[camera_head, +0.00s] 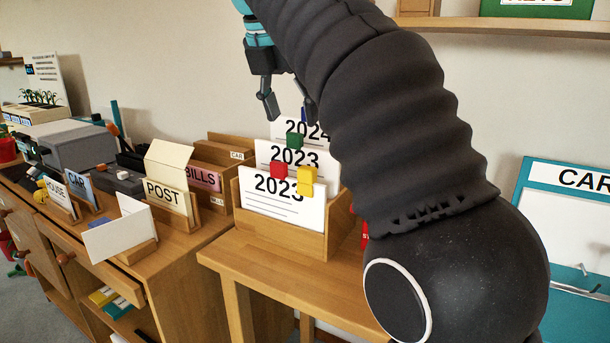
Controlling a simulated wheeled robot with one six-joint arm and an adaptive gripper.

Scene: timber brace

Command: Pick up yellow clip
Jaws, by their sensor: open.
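A yellow clip (306,180) sits on the top edge of the front white card (284,208) marked 2023, right of a red clip (279,173). The cards stand in a wooden holder (283,236) on a small wooden table. My gripper (289,110) is above and behind the cards, pointing down, with its fingers apart and nothing seen between them. It is clear of the yellow clip in the picture. My arm covers part of the right finger and the area right of the holder.
A green clip (295,141) is on a card behind, and part of a blue clip shows farther back. Sorters marked POST (166,195) and BILLS (202,178) stand left on a cabinet. A wall shelf (520,26) is at upper right. A CAR board (575,220) stands at right.

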